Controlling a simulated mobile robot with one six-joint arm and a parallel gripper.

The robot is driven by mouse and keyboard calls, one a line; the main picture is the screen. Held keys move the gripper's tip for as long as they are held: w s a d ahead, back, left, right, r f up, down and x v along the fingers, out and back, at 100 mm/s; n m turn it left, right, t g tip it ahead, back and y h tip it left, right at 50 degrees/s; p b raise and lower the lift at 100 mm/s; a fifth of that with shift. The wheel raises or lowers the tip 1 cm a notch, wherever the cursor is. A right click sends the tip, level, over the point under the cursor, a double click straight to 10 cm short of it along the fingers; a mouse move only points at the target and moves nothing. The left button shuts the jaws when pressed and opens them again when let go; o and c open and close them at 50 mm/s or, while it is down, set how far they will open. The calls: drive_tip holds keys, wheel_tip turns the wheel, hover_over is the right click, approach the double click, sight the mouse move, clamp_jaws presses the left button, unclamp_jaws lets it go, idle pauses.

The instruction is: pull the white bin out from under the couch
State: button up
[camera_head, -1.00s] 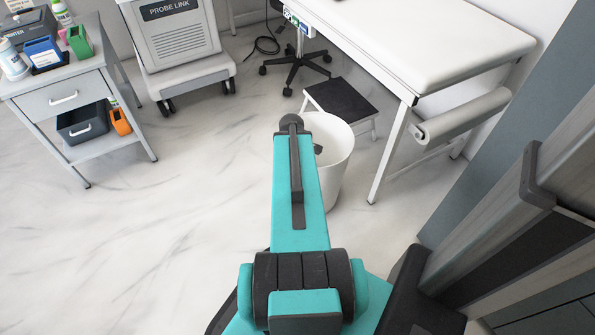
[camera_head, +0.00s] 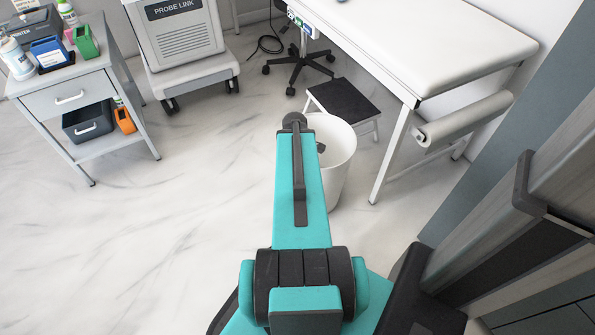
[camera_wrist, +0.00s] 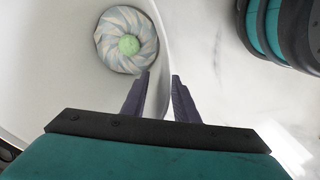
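The white bin (camera_head: 338,170) stands upright on the floor in the head view, beside the near leg of the couch (camera_head: 450,45). My arm hides its left side. In the wrist view, the bin's white inner wall (camera_wrist: 55,60) fills the left, and a striped ring with a green middle lies at its bottom. My gripper (camera_wrist: 160,75) is at the bin's rim, with one finger on the inner side and one on the outer side. A gap shows between the fingers, with the bin wall in it. Contact with the wall cannot be made out.
A black-topped step stool (camera_head: 342,100) stands just behind the bin. A grey trolley (camera_head: 85,100) and a wheeled machine (camera_head: 185,50) stand at the left and back. A grey cabinet side (camera_head: 500,150) rises at the right. The floor (camera_head: 190,220) to the left of my arm is clear.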

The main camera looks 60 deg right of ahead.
drive_tip(key=shift+a+r+p, duration=0.2)
drive_tip(key=shift+r+p, duration=2.9)
drive_tip(key=shift+p, duration=0.3)
drive_tip(key=shift+a+r+p, duration=0.15)
drive_tip(key=shift+r+p, duration=2.9)
drive_tip(key=shift+p, duration=0.3)
drive_tip(key=w+a+f+n+g+y+p, duration=0.1)
drive_tip(key=w+a+f+n+p, duration=0.2)
drive_tip(key=a, duration=0.9)
drive_tip(key=w+a+n+g+p, duration=0.1)
drive_tip(key=w+a+n+p, duration=0.2)
drive_tip(key=w+a, duration=0.55)
drive_tip(key=s+a+f+m+g+p, duration=0.1)
drive_tip(key=s+a+f+m+p, duration=0.1)
drive_tip(key=s+a, duration=0.5)
drive_tip(key=s+a+f+m+g+p, duration=0.1)
drive_tip(key=s+a+m, duration=0.3)
drive_tip(key=a, duration=1)
drive_tip(key=s+g+p, duration=0.1)
drive_tip(key=s, duration=0.1)
drive_tip(key=shift+s+a+f+p, duration=0.3)
drive_tip(key=shift+s+f, duration=0.05)
